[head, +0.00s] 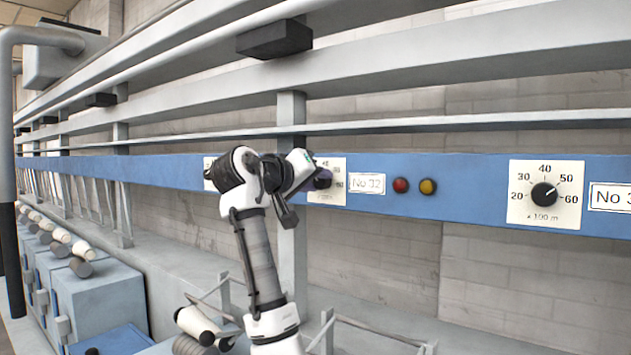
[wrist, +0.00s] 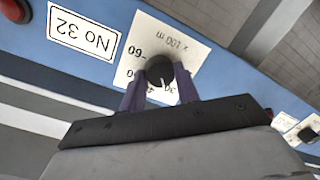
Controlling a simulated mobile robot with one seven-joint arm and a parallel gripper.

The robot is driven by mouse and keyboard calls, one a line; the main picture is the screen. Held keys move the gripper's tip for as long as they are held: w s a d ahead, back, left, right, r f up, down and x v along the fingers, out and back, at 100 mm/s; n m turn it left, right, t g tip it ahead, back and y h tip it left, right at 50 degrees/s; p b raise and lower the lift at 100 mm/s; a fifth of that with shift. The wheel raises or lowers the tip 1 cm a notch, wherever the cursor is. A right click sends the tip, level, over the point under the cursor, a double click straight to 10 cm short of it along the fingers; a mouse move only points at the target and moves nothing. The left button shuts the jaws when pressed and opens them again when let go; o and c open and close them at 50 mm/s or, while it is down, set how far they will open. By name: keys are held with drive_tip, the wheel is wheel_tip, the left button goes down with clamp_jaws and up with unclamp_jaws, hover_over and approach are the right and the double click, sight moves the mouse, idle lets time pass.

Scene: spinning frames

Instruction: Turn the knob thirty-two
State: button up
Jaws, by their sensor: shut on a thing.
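The black knob (wrist: 160,70) of No 32 sits on a white dial plate (wrist: 190,42) on the blue rail. My gripper (wrist: 160,79) is shut on it, one purple finger on each side. The knob's white pointer mark points down in the wrist view, towards partly hidden numbers that look like 30 and 40; I cannot read its exact setting. In the head view the knob (head: 323,179) is partly covered by my gripper (head: 312,174). The No 32 label (head: 367,183) is right of the dial; it also shows in the wrist view (wrist: 83,31).
Red (head: 401,185) and yellow (head: 428,187) buttons are right of the label. Another dial with a black knob (head: 543,194) is further right on the blue rail (head: 470,190). Grey rails run above. Bobbins (head: 196,323) and boxes stand below left.

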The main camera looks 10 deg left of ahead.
drive_tip(key=shift+n, duration=0.7)
drive_tip(key=shift+h, duration=0.3)
drive_tip(key=o, duration=1)
drive_tip(key=shift+c, duration=0.2)
drive_tip(key=b+v, duration=0.5)
drive_tip(key=v, duration=0.8)
drive_tip(key=shift+s+a+r, duration=0.2)
drive_tip(key=shift+s+r, duration=0.05)
drive_tip(key=shift+s, duration=0.1)
